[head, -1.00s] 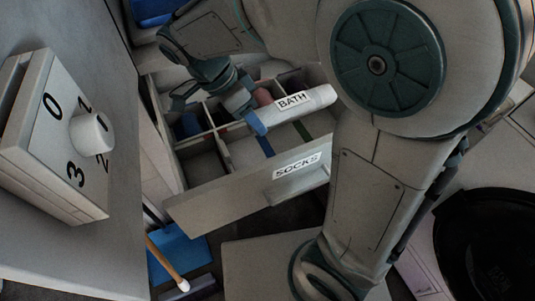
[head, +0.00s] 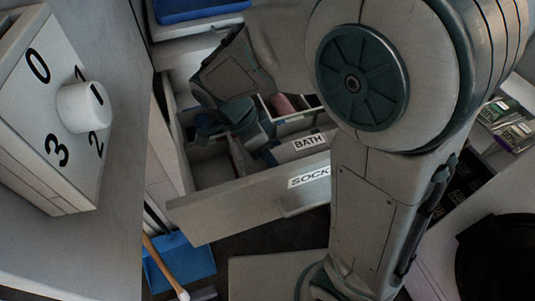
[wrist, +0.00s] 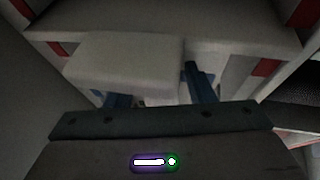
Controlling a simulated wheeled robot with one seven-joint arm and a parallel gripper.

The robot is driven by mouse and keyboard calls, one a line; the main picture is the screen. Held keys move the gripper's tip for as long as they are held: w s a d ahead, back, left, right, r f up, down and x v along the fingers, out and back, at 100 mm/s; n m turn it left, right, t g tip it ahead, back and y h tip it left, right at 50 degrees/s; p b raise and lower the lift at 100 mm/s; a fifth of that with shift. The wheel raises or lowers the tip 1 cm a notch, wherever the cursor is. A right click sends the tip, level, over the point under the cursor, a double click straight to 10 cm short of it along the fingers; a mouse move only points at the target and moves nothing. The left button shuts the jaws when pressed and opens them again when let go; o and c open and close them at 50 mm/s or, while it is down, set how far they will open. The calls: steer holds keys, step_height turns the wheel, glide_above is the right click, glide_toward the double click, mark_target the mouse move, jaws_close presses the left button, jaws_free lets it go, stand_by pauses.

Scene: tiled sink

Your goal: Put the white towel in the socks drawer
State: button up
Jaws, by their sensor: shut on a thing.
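My gripper (head: 262,148) reaches down into the drawer and is shut on the towel's left part; the fingertips are partly hidden. In the wrist view, a pale blocky thing, apparently the towel (wrist: 125,62), lies at my blue-fingered gripper (wrist: 160,95). The socks drawer (head: 235,207) is pulled out, with a SOCKS label on its front, partly covered by my arm. The towel is just behind this front; whether it touches the bottom is hidden.
Dividers split the drawer; a pinkish roll (head: 285,103) lies in a rear compartment. A blue thing (head: 200,10) lies above. A white box with a numbered knob (head: 84,106) stands at left. A blue dustpan (head: 180,262) lies below, and a black bin (head: 497,255) stands at right.

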steer(key=o, duration=1)
steer(key=p+v, duration=0.4)
steer(key=v, duration=0.8)
